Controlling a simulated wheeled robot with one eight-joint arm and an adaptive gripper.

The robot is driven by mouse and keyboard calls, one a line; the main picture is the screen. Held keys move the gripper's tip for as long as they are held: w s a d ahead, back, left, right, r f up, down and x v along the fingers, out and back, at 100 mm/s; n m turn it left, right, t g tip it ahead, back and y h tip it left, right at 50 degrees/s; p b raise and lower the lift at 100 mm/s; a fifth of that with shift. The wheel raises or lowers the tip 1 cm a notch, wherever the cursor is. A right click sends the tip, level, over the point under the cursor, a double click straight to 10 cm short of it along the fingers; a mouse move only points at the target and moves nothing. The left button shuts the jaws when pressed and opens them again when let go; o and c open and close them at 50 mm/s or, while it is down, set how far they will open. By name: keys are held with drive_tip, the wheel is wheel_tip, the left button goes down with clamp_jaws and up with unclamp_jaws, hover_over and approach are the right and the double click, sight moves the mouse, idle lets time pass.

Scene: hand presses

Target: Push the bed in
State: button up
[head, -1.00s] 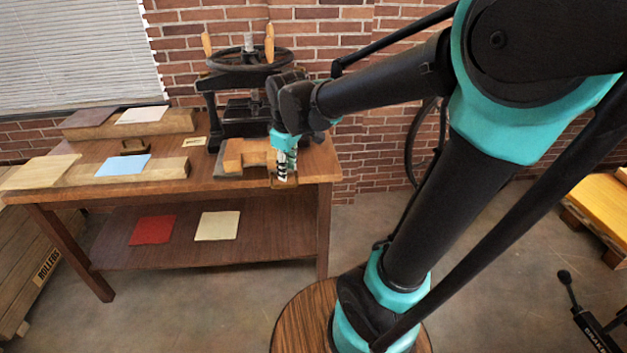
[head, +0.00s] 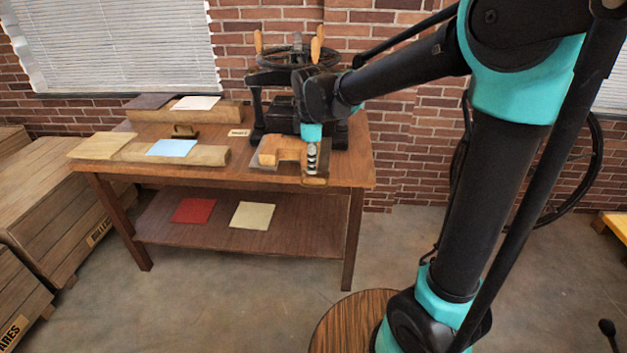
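A black hand press (head: 262,108) with a round wheel and upright wooden handles stands at the right end of the wooden table. Its bed (head: 262,164), a flat plate with a tan wooden block (head: 277,148) on it, sticks out at the press's front, near the table's front edge. A small wooden piece (head: 314,182) shows at the bed's right front. My gripper (head: 312,165) points down at the right side of the block, just above that piece. I cannot tell if it touches the bed, nor whether its fingers are open or shut. My arm hides part of the press.
The table (head: 225,176) also holds coloured sheets on wooden boards, such as a blue sheet (head: 171,148), and a small label (head: 239,133). A red sheet (head: 193,211) and a cream sheet (head: 252,215) lie on the lower shelf. Crates (head: 50,185) stand at left. The front floor is clear.

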sight(313, 185)
drive_tip(key=f, duration=0.2)
drive_tip(key=w+f, duration=0.1)
drive_tip(key=f, duration=0.5)
drive_tip(key=shift+w+f, duration=0.1)
drive_tip(key=shift+w, duration=0.15)
drive_tip(key=shift+c, duration=0.5)
clamp_jaws()
